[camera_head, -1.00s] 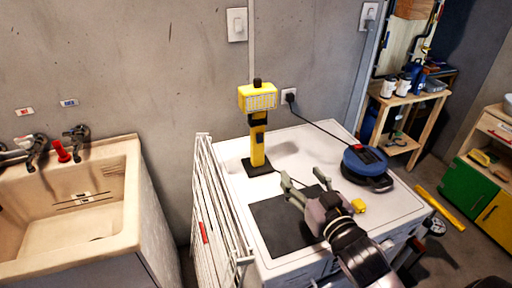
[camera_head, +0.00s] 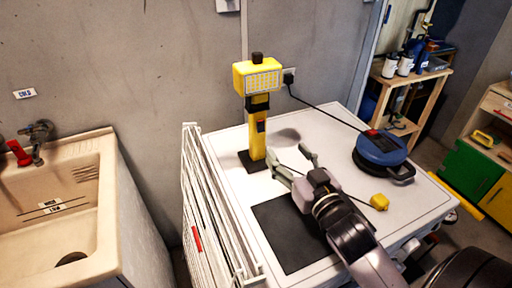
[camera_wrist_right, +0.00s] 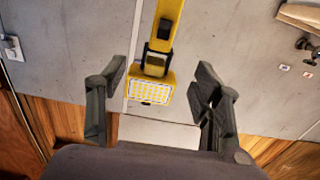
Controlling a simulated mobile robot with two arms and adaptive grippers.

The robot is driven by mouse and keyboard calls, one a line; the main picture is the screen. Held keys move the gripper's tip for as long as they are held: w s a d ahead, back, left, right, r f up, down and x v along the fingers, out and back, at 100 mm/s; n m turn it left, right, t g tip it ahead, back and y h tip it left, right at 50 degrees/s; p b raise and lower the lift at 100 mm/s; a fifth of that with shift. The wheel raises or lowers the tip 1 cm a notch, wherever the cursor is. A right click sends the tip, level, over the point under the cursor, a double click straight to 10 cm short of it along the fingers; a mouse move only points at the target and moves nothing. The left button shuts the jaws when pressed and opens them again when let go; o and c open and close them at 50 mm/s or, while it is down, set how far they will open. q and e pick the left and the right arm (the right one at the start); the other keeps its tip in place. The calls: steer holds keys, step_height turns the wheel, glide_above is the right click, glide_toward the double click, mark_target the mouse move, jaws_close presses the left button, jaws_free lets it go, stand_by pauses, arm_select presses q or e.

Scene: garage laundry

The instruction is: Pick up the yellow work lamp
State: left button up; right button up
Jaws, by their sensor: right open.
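The yellow work lamp (camera_head: 258,115) stands upright on its dark base at the back left of the white machine top. Its head with the light panel is uppermost. In the right wrist view the lamp (camera_wrist_right: 158,60) shows between the two fingers, farther out than they are. My right gripper (camera_head: 291,163) is open and empty, just right of the lamp's lower post and apart from it as far as I can tell. It also shows in the right wrist view (camera_wrist_right: 158,88), its fingers wide apart. My left gripper is not in view.
A blue cable reel (camera_head: 382,147) sits on the machine top (camera_head: 330,140), its cord running to the wall socket. A small yellow block (camera_head: 379,201) and a dark mat (camera_head: 290,236) lie nearby. A white drying rack (camera_head: 208,215) and a sink (camera_head: 95,220) stand left.

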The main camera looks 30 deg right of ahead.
mark_target(261, 131)
steer(key=w, duration=0.3)
steer(key=w+f, duration=0.1)
steer(key=w, duration=0.3)
steer(key=w+d+f, duration=0.1)
steer(key=w, duration=0.3)
steer(key=shift+w+f+p, duration=0.15)
steer(key=shift+p, duration=0.15)
steer(key=shift+w+f+p, duration=0.15)
steer(key=shift+w, duration=0.95)
steer(key=shift+w+f+p, duration=0.15)
steer(key=shift+w+f, duration=0.05)
steer(key=shift+w, duration=0.85)
steer(key=shift+w+f+p, duration=0.15)
steer(key=shift+w, duration=0.95)
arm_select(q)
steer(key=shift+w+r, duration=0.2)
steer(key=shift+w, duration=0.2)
arm_select(e)
steer(key=shift+s, duration=0.1)
jaws_close()
